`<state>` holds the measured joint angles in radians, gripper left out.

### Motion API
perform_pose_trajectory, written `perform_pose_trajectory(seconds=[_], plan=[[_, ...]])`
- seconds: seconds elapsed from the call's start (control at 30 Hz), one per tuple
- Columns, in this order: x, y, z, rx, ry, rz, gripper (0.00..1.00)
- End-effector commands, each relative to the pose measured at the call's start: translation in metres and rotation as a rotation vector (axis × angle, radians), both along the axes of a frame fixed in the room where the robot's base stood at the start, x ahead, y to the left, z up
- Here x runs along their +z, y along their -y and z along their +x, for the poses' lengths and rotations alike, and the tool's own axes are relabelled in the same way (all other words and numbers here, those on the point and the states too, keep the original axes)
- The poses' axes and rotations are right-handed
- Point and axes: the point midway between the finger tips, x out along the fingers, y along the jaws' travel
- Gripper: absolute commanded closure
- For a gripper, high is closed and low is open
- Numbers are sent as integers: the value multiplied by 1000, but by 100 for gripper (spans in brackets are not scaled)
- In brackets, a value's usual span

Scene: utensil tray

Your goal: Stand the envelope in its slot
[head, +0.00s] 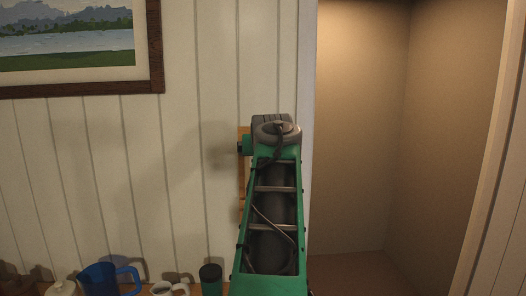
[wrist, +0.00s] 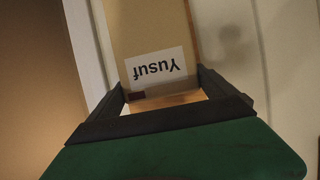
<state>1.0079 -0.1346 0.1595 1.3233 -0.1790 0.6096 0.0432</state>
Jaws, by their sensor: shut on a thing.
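In the wrist view a tan envelope (wrist: 152,28) fills the space ahead of my gripper (wrist: 161,80). It carries a white label reading "Yusuf", upside down in this view, and a small dark red mark near its lower left corner. The two dark fingers are shut on the envelope from its left and right sides. An orange wooden surface (wrist: 170,101) shows just below its edge. In the head view my arm hides the envelope and the gripper. An orange wooden rack (head: 242,180) on the wall shows only as a strip beside my arm; its slots are hidden.
A blue mug (head: 98,279), a white cup (head: 162,288) and a dark green cup (head: 210,278) stand along the bottom, left of my arm. A framed picture (head: 156,45) hangs upper left. An empty lit alcove (head: 360,150) opens to the right.

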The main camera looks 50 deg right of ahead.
Motion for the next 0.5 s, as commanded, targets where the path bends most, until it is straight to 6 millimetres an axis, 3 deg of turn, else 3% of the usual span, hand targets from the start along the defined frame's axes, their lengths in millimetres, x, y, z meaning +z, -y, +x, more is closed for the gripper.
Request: perform_pose_trajectory(seconds=[0.03,0.2,0.5], plan=[[-12,0,0,0,1,-1,66],[-29,0,0,0,1,-1,66],[-33,0,0,0,1,-1,66]])
